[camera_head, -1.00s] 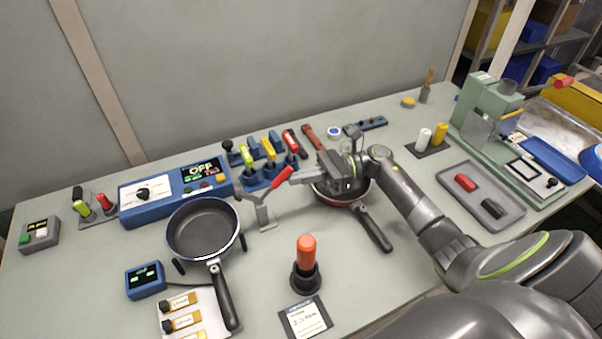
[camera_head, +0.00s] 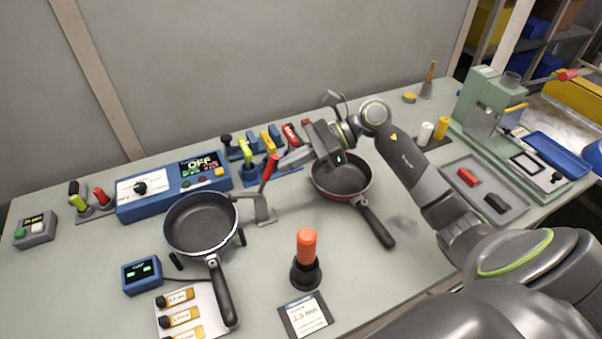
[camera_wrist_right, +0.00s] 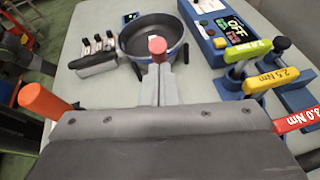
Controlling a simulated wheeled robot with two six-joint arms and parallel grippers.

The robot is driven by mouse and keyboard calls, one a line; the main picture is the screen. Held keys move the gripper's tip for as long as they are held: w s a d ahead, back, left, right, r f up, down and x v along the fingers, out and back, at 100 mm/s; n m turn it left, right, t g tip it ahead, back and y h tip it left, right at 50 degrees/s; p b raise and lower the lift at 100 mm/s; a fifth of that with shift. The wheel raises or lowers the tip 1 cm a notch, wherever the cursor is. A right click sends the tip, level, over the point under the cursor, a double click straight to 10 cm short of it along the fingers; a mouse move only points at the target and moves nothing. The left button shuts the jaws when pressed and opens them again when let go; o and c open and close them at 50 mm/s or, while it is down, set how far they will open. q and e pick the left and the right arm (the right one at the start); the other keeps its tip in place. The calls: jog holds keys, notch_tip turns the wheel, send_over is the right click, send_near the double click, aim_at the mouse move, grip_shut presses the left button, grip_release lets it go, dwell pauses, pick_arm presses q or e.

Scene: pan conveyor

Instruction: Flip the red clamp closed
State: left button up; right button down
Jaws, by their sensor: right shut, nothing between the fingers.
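The red clamp is a grey metal toggle clamp (camera_head: 262,212) with a red handle (camera_head: 269,168). It stands just right of the left pan (camera_head: 200,222). Its handle points up, leaning slightly right. My right gripper (camera_head: 284,163) is shut and empty, its fingertips right beside the handle; I cannot tell whether they touch. In the right wrist view, the red handle's end (camera_wrist_right: 157,46) shows just beyond the shut fingertips (camera_wrist_right: 158,78), and the clamp's lower part is hidden. My left gripper is not in view.
A blue control box (camera_head: 150,203) reading OFF stands behind the left pan. Several coloured-handled tools (camera_head: 246,150) stand in a blue rack behind the clamp. A second pan (camera_head: 340,182) lies under my right wrist. An orange-handled tool (camera_head: 306,245) stands in front.

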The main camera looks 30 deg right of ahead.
aim_at(273, 162)
jog(key=a+b, duration=0.1)
jog(key=a+r+h+b, duration=0.1)
jog(key=a+h+b, duration=0.1)
jog(key=b, duration=0.1)
jog(key=shift+w+a+r, duration=0.1)
jog(key=shift+a+r, duration=0.05)
jog(key=shift+r, duration=0.25)
jog(key=shift+a+r+b, duration=0.25)
jog(key=shift+b, duration=0.2)
jog(key=shift+r, duration=0.15)
